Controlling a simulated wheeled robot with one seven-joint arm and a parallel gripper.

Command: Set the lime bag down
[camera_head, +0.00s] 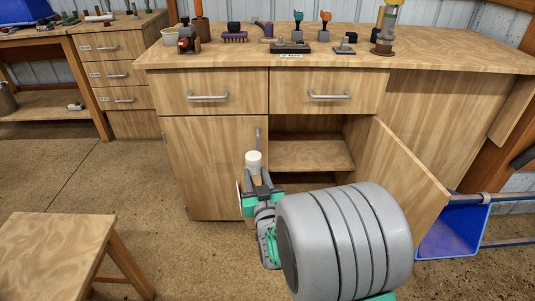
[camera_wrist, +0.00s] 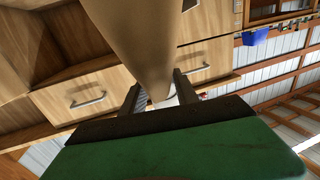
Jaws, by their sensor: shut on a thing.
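My gripper (camera_head: 259,189) is shut on a pale object in front of the open cabinet. This held object, which I take to be the lime bag (camera_head: 254,160), has a white top and a tan lower part in the head view. In the wrist view the lime bag (camera_wrist: 150,35) is a large smooth tan shape, tapering toward the two fingers, with one finger on each side. It is held in the air. My arm hides what is below it in the head view.
The wooden cabinet's right door (camera_head: 405,180) stands open, showing a bare shelf (camera_head: 310,153). The left door (camera_head: 215,165) is closed. Tools crowd the worktop (camera_head: 440,58). A stool (camera_head: 55,250) stands front left, a blue bin (camera_head: 455,235) at right. Floor between is clear.

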